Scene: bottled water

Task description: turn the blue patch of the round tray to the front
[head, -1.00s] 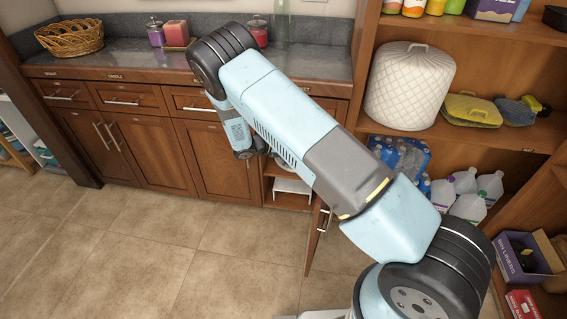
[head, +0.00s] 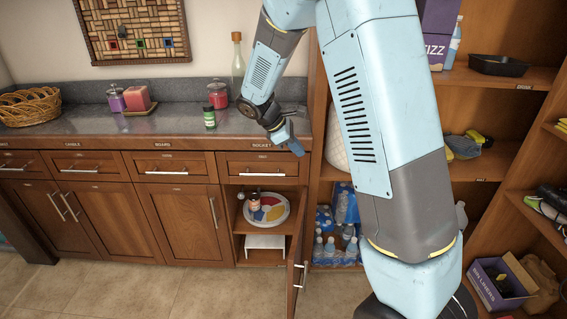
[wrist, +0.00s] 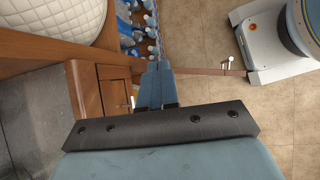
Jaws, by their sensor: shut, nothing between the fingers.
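The round tray (head: 286,208) lies on the upper shelf inside the open cabinet below the counter.
The cabinet door (head: 296,272) stands open at the right of the opening. A white stand (head: 264,242) is below the tray. A green jar (head: 210,117), a red jar (head: 218,95) and a glass bottle (head: 238,70) stand on the counter. Water bottles (head: 335,245) fill the right shelf.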

